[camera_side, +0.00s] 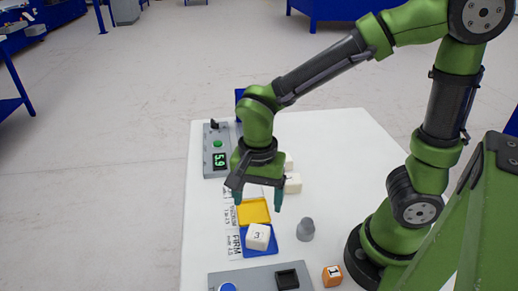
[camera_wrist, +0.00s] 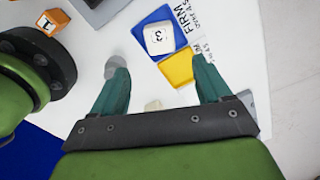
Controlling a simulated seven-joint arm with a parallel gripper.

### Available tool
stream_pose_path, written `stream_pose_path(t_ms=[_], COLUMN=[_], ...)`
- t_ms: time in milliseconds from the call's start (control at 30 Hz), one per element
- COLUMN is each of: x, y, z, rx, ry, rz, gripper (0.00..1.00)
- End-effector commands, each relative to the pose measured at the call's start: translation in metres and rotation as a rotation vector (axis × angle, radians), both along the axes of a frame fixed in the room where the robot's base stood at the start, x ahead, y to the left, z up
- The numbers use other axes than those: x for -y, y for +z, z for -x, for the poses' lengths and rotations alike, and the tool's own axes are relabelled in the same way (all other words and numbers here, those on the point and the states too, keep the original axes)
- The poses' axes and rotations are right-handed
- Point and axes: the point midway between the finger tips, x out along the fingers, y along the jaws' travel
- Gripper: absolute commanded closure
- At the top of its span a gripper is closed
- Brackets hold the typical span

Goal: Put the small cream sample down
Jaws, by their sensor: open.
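A cream block marked 3 (camera_side: 258,237) rests on the blue pad (camera_side: 247,251); the wrist view shows it too (camera_wrist: 159,39). A yellow pad (camera_side: 254,210) adjoins the blue one. A cream block (camera_side: 293,184) stands on the table right of my gripper, with another cream piece (camera_side: 288,162) partly hidden behind it. In the wrist view a cream piece (camera_wrist: 153,104) shows beside my palm, partly covered. I cannot tell which one is the small sample. My gripper (camera_side: 258,204) is open and empty, pointing down above the table near the yellow pad, its fingers apart (camera_wrist: 159,62).
A grey rounded weight (camera_side: 306,229) stands right of the blue pad. An orange cube marked 1 (camera_side: 332,276) is at the front right. A grey panel (camera_side: 262,278) lies in front, and a grey unit with a green display (camera_side: 215,162) stands back left. White table is clear at the back right.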

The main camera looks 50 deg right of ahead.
Motion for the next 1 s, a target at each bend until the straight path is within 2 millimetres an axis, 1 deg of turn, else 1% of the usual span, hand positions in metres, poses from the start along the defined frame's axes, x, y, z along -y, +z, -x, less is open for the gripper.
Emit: stream_pose_path(t_ms=[33, 133, 267, 433, 500, 600, 700, 800, 1000], x=[0.0, 0.002, 0.015, 0.046, 0.057, 0.07, 0.078, 0.081, 0.081], y=[0.005, 0.014, 0.035, 0.075, 0.09, 0.105, 0.114, 0.118, 0.118], z=[-0.001, 0.0, 0.0, 0.007, 0.012, 0.018, 0.023, 0.025, 0.026], rx=[0.004, 0.011, 0.092, 0.331, 0.435, 0.554, 0.628, 0.661, 0.665], ry=[-0.001, 0.01, 0.113, 0.387, 0.502, 0.64, 0.732, 0.781, 0.794], rz=[-0.002, -0.009, -0.061, -0.098, -0.072, -0.008, 0.052, 0.087, 0.093], gripper=[0.23, 0.23, 0.23, 0.23, 0.23, 0.23, 0.23, 0.23, 0.23])
